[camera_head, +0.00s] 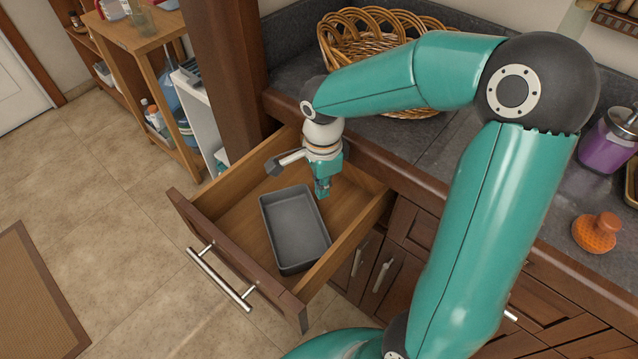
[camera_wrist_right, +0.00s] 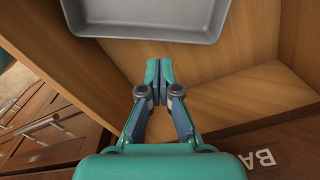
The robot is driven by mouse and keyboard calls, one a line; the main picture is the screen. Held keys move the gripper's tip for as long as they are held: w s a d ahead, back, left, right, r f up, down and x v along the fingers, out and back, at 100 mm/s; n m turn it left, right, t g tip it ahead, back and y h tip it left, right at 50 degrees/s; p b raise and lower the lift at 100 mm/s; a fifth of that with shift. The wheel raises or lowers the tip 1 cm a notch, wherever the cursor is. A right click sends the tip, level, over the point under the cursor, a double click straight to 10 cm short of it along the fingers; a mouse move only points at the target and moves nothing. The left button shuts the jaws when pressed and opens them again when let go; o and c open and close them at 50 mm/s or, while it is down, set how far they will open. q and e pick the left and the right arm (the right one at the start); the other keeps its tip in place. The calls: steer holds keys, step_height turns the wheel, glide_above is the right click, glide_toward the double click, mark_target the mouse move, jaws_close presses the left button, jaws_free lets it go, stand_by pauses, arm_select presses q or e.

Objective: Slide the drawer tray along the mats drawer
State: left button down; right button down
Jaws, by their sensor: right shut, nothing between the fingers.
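The mats drawer (camera_head: 350,242) is pulled open from the counter, with a metal bar handle on its front. A grey rectangular drawer tray (camera_head: 294,229) lies inside it, near the drawer front and apart from the back; it looks empty. The tray (camera_wrist_right: 150,36) also shows at the top of the right wrist view, cut off by the edge. My right gripper (camera_head: 322,191) points down into the drawer behind the tray, on the counter side. In the right wrist view my right gripper (camera_wrist_right: 160,66) has its fingers together, empty, with a gap to the tray. My left gripper is not in view.
A wicker basket (camera_head: 350,45) stands on the dark counter (camera_head: 395,145) behind the drawer. An orange knobbed object (camera_head: 597,232) and a purple jar (camera_head: 604,145) are at the right. A wooden pillar (camera_head: 232,75) rises beside the drawer.

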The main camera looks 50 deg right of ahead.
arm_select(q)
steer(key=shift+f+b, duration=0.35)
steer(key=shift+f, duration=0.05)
arm_select(e)
steer(key=f, duration=0.7)
steer(key=shift+s+d+f, duration=0.15)
steer(key=shift+s, duration=0.05)
